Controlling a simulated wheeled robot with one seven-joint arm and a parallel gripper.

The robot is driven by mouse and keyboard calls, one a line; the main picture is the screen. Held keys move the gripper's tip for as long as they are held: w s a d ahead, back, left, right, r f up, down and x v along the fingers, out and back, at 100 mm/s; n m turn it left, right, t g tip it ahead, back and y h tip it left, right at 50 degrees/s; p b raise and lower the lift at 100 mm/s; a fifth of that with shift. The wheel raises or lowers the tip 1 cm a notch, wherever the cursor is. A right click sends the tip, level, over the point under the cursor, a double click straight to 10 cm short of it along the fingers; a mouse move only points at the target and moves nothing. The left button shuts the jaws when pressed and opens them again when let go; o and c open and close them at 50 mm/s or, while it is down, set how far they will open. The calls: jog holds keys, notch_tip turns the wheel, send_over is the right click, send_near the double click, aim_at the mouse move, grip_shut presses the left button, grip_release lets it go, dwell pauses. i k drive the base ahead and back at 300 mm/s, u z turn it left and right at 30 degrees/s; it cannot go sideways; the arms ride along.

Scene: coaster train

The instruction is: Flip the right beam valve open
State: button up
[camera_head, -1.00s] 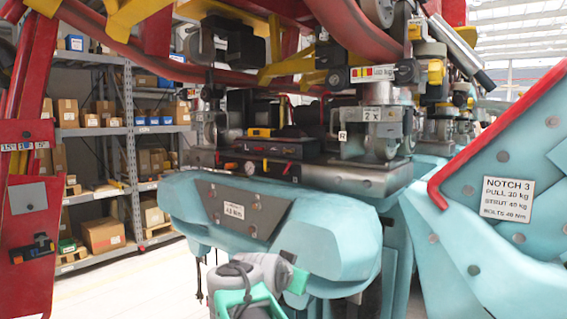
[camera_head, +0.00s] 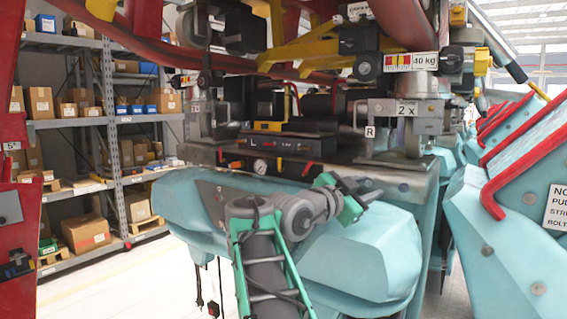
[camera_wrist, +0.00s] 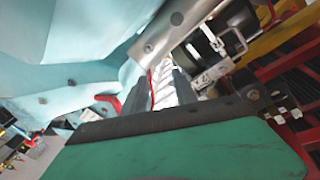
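A black valve box (camera_head: 280,143) sits on the grey beam in the middle of the head view. It has a round gauge and a small red lever (camera_head: 307,168) at its right front, which looks like the right beam valve. I cannot tell the lever's position surely. My gripper (camera_head: 366,187) is in front of the teal body, below and to the right of that lever and apart from it. In the wrist view my gripper (camera_wrist: 160,84) shows two dark fingers with a gap between them and nothing held. The lever cannot be made out in the wrist view.
The grey beam (camera_head: 400,180) and bulky teal housing (camera_head: 375,250) lie close around my arm. An R tag (camera_head: 370,132) marks the wheel assembly at right. Red-edged teal panels (camera_head: 520,160) stand at far right. Shelves with boxes (camera_head: 85,228) stand at left.

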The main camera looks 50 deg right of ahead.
aim_at(305, 172)
jog(key=i, duration=0.85)
